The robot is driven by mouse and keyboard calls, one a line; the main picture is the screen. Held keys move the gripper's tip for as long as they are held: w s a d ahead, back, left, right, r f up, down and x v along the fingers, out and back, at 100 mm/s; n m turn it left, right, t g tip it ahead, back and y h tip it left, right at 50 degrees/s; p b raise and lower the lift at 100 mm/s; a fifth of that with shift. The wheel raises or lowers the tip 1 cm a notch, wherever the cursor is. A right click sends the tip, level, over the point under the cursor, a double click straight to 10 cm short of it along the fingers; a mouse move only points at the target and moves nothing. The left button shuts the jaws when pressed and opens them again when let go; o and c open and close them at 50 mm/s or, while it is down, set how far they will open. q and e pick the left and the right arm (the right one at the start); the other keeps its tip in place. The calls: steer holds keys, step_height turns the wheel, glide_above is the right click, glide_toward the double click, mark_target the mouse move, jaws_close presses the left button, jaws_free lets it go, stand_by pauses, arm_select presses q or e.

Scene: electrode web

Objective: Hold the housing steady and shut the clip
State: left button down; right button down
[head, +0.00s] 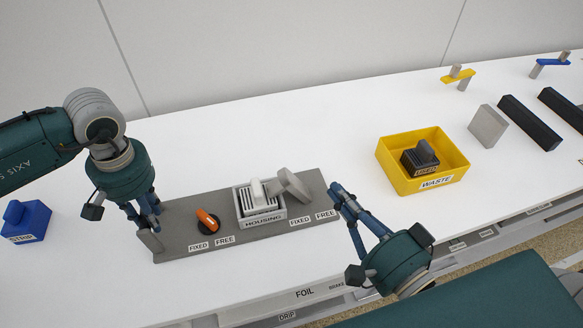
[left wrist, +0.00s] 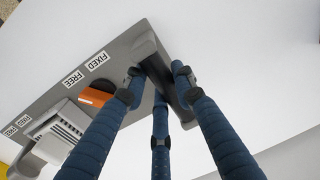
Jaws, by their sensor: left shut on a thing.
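The grey housing (head: 262,207), a slotted box with a pale block on top, sits on a long grey base plate (head: 180,243). A grey lever-like piece (head: 292,184), seemingly the clip, stands tilted up at its right side. My left gripper (head: 143,222) is shut on the raised lip at the plate's left end; in the left wrist view its fingers straddle this dark lip (left wrist: 150,62). The housing also shows there (left wrist: 62,136), partly behind a finger. My right gripper (head: 342,208) is open and empty, just off the plate's right end, apart from the clip.
An orange knob (head: 207,219) lies on the plate between lip and housing, with FIXED and FREE labels in front. A yellow waste bin (head: 450,165) holding a dark block stands at the right. A blue block (head: 27,222) is far left. Dark bars lie far right. The table behind the plate is clear.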

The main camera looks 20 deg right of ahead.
arm_select(q)
steer(key=shift+s+f, duration=0.25)
steer(key=c, duration=1.7)
jaws_free()
steer(key=shift+w+d+r, duration=0.1)
steer(key=shift+c, duration=0.2)
steer(key=o, duration=0.4)
steer(key=shift+w, duration=0.2)
